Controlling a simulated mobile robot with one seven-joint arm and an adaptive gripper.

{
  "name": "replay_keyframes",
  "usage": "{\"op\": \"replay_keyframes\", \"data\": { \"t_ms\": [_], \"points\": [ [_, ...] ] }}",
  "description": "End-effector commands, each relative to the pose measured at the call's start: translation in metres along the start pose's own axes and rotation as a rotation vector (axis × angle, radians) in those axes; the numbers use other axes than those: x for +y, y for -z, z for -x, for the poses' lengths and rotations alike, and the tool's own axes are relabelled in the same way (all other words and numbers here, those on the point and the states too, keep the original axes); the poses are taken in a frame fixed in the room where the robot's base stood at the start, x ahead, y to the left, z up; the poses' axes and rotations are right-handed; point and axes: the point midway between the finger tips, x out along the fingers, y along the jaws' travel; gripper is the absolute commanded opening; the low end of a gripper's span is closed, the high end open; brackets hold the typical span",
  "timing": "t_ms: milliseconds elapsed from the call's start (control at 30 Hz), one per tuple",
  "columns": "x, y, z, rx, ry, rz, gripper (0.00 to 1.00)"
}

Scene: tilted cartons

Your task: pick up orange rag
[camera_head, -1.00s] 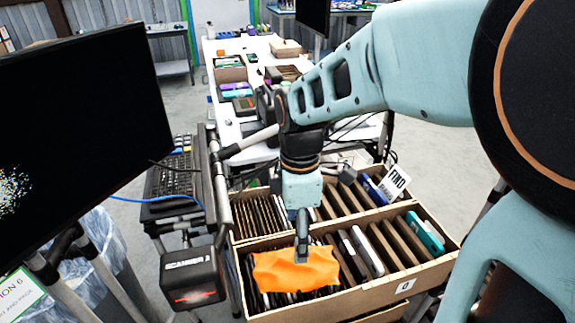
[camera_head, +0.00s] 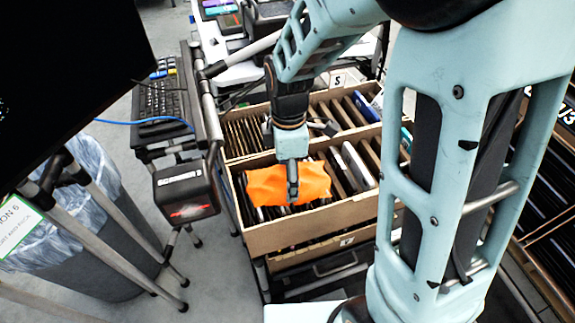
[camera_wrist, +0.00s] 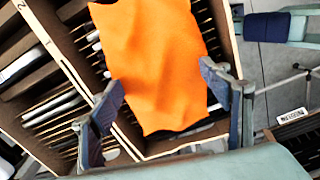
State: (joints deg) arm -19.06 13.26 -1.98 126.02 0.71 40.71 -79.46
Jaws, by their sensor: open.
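The orange rag (camera_head: 270,184) lies draped over the upright items in the front carton (camera_head: 300,232). In the wrist view the rag (camera_wrist: 155,60) fills the upper middle, with its lower end between my two fingers. My gripper (camera_head: 292,197) is over the rag in the head view. In the wrist view my gripper (camera_wrist: 162,102) is open, one finger on each side of the rag. I cannot tell whether the fingers touch it. Part of the rag is hidden behind my gripper in the head view.
A second carton (camera_head: 232,157) with dividers stands behind the front one. A black scanner box (camera_head: 185,190) on a stand is just left of the cartons. A black monitor (camera_head: 70,70) is at upper left, a keyboard (camera_head: 163,98) near it, and a lined bin (camera_head: 90,225) below.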

Motion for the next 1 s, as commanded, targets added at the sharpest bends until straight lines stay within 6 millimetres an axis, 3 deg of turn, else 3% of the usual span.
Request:
{"op": "replay_keyframes", "data": {
  "t_ms": [133, 500, 800, 1000],
  "points": [
    [0.000, 0.000, 0.000, 0.000, 0.000, 0.000, 0.71],
    [0.000, 0.000, 0.001, 0.000, 0.000, 0.000, 0.30],
    [0.000, 0.000, 0.002, 0.000, 0.000, 0.000, 0.30],
    [0.001, 0.003, 0.014, 0.000, 0.000, -0.001, 0.30]
  ]
}}
